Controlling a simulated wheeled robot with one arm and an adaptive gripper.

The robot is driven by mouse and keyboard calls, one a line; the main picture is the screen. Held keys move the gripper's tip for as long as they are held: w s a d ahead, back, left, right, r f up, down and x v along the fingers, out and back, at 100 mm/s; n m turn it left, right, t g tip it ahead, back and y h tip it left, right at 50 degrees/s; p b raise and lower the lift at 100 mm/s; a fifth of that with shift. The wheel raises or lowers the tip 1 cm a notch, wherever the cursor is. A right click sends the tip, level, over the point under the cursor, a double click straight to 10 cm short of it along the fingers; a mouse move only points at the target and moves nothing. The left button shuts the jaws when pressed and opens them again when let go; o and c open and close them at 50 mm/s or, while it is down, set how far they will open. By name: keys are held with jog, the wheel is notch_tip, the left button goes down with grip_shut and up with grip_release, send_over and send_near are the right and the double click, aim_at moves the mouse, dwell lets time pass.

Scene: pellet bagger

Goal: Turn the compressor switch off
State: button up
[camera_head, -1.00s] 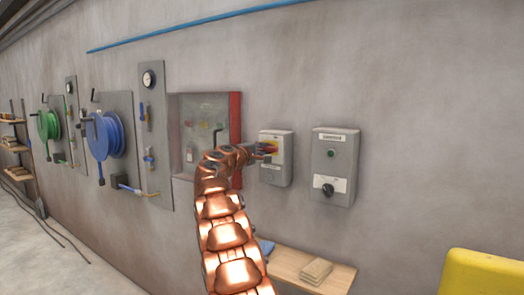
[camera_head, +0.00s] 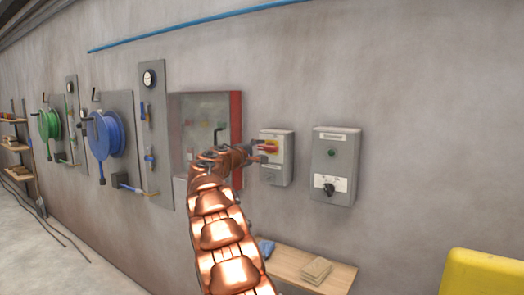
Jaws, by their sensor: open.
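The knob's exact angle is unclear.
An open cabinet with a red side (camera_head: 236,138) stands behind my arm. Blue hose reel (camera_head: 106,136) and green hose reel (camera_head: 47,124) hang left. A yellow object (camera_head: 485,275) is at lower right.

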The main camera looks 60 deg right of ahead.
jog(key=a, duration=0.9)
jog(key=shift+s+a, duration=0.2)
jog(key=shift+s, duration=0.05)
dwell(0.3)
jog(key=s+a+f+g+y, duration=0.1)
jog(key=s+a+f+y, duration=0.5)
jog(key=a, duration=1.2)
jog(key=s+a+f+g+y, duration=0.1)
jog(key=s+a+f+y, duration=0.5)
jog(key=s+a+f, duration=0.9)
jog(key=s+a+f+y, duration=0.6)
jog(key=s+a+f, duration=0.5)
jog(key=a, duration=1)
jog(key=s, duration=0.3)
jog(key=shift+a+m+g, duration=0.15)
jog(key=shift+m+g, duration=0.15)
jog(key=shift+g, duration=0.1)
